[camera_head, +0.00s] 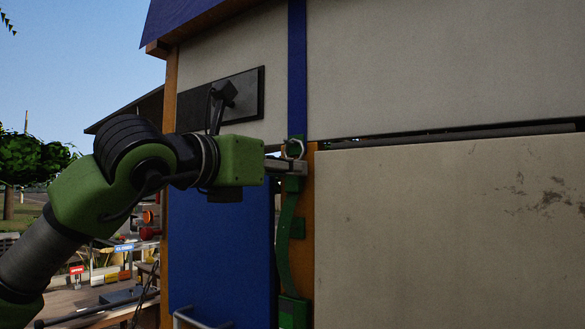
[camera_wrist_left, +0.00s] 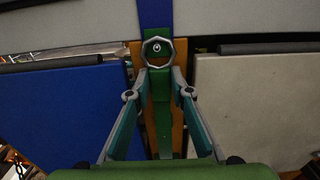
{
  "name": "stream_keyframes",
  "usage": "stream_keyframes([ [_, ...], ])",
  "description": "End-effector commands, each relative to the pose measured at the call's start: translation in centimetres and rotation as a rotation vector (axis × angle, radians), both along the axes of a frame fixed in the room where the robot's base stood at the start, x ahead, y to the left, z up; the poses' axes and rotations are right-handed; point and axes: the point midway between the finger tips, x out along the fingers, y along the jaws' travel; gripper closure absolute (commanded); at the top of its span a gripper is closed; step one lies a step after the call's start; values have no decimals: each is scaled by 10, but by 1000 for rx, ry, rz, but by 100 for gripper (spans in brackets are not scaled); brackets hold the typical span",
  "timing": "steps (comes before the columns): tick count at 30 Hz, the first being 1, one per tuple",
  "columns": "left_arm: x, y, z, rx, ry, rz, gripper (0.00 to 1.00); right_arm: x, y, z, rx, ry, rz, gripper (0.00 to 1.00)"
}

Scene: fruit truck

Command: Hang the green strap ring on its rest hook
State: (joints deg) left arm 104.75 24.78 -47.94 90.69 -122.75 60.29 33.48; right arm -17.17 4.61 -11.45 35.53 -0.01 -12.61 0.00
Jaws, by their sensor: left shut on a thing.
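The green strap (camera_head: 283,240) hangs down a wooden post from a grey metal ring (camera_head: 294,141). The strap also shows in the left wrist view (camera_wrist_left: 162,115), with its ring (camera_wrist_left: 146,53) above the fingertips. A small round hook end (camera_wrist_left: 156,47) on a green plate appears inside the ring's outline. I cannot tell whether the ring sits on the hook or in front of it. My left gripper (camera_head: 299,167) is shut on the strap just below the ring; its fingertips (camera_wrist_left: 162,76) stand on either side of the green strap. My right gripper is out of view.
A blue panel (camera_head: 220,250) is left of the post and a pale panel (camera_head: 450,230) right of it. A dark bracket (camera_head: 235,95) sits on the wall above my left wrist. A table with goods (camera_head: 100,280) stands at lower left.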

Motion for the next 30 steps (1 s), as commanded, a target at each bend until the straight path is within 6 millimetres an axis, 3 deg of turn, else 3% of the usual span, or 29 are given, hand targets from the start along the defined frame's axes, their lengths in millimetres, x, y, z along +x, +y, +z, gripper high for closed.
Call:
stream_keyframes([
  [30,-9,7,12,-1,-2,0,98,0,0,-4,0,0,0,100],
])
